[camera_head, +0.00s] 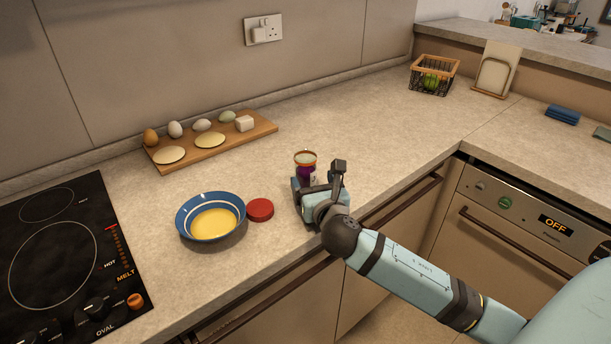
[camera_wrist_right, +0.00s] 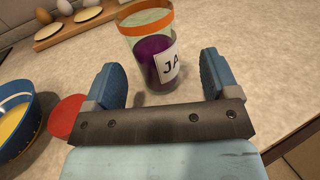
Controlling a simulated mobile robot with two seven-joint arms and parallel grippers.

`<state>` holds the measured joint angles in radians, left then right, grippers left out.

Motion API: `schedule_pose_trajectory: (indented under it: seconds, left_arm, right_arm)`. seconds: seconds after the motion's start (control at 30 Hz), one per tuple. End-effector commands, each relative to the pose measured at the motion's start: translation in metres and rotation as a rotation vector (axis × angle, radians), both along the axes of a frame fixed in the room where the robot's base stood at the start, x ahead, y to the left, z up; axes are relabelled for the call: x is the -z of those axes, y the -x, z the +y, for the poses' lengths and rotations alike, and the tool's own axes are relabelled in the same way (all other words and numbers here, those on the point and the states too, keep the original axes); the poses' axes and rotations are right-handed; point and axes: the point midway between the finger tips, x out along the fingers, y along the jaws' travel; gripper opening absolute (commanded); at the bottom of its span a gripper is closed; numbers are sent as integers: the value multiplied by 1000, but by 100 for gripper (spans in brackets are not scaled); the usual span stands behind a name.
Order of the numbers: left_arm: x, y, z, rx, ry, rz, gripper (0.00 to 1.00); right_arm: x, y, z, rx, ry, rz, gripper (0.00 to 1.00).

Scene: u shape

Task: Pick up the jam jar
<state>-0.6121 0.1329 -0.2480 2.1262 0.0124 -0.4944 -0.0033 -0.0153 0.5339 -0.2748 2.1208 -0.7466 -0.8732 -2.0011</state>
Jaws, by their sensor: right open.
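The jam jar (camera_head: 305,168) stands upright on the counter. It is a clear glass jar with an orange rim, purple contents and a white label. In the right wrist view the jar (camera_wrist_right: 153,55) stands just ahead of my right gripper, roughly between the lines of its two fingers. My right gripper (camera_head: 317,188) is open and empty; its blue finger pads (camera_wrist_right: 161,82) are apart, and the jar looks just beyond their tips. In the head view the gripper hides the lower part of the jar. My left gripper is in neither view.
A red lid (camera_head: 260,209) and a blue bowl (camera_head: 187,222) with yellow contents lie left of the gripper. A wooden board (camera_head: 187,160) with eggs is behind. A black hob (camera_head: 60,262) is at left. The counter right of the jar is clear up to a wire basket (camera_head: 430,82).

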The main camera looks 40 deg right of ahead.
Motion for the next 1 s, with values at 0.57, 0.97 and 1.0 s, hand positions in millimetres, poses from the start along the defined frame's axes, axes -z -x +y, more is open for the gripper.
schedule_pose_trajectory:
  seconds: [0.57,0.97,1.0]
  left_arm:
    - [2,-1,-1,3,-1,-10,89]
    - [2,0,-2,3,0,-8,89]
    - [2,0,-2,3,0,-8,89]
  right_arm:
    - [0,-49,-9,0,0,1,81]
    - [-1,-48,-9,0,0,0,15]
    - [-1,-48,-9,0,0,0,15]
